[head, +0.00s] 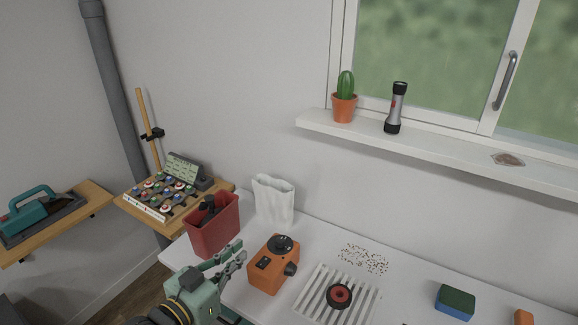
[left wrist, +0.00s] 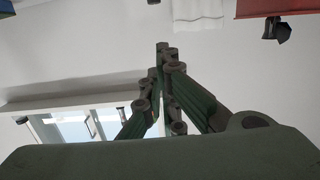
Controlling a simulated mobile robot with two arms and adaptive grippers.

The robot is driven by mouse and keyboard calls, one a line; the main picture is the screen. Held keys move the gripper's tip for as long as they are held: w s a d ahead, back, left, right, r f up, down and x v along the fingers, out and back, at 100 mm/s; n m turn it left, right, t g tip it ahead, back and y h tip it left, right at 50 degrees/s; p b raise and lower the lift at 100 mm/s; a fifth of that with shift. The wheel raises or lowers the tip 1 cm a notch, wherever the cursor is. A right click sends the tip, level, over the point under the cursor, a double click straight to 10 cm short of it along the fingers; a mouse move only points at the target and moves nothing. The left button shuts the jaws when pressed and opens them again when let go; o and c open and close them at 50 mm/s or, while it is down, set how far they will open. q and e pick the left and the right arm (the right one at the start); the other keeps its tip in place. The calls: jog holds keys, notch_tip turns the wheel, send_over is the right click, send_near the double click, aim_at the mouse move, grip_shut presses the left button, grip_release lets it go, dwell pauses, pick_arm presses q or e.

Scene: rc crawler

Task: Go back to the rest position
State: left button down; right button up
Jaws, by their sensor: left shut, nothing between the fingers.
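My left gripper (head: 236,257) is in the lower left of the head view, over the left end of the white table (head: 240,305). It is between the red bin (head: 214,232) and the orange device (head: 272,268) in the picture, and holds nothing. In the left wrist view its fingers (left wrist: 163,55) meet at the tips. My right gripper is not in view.
On the table are a white bag (head: 274,200), a slatted grille with a black and red wheel (head: 339,296), scattered bits (head: 364,259) and a green and blue block (head: 455,302). A cactus (head: 345,97) and flashlight (head: 396,107) stand on the windowsill. A wooden shelf (head: 222,186) is at left.

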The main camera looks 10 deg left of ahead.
pick_arm(q)
jog(key=s+d+f+g+y, duration=0.25)
jog(key=s+f+g, duration=0.35)
jog(key=s+f, duration=0.45)
jog(key=s+a+f+n+g+y, duration=0.1)
jog(key=s+f+g, duration=0.2)
jog(key=s, duration=0.4)
jog(key=s+a+f+n+g+y, duration=0.1)
jog(key=s+f+g+y, duration=0.15)
jog(key=s, duration=0.35)
notch_tip(320, 180, down, 28)
jog(key=s+g+b, duration=0.1)
jog(key=g+b, duration=0.1)
jog(key=s+a+f+g+b, duration=0.1)
jog(key=s+a+f+b, duration=0.1)
jog(key=s+f, duration=1.5)
jog(key=shift+s+a+f, duration=0.3)
jog(key=shift+a+f, duration=0.25)
jog(key=shift+f, duration=0.25)
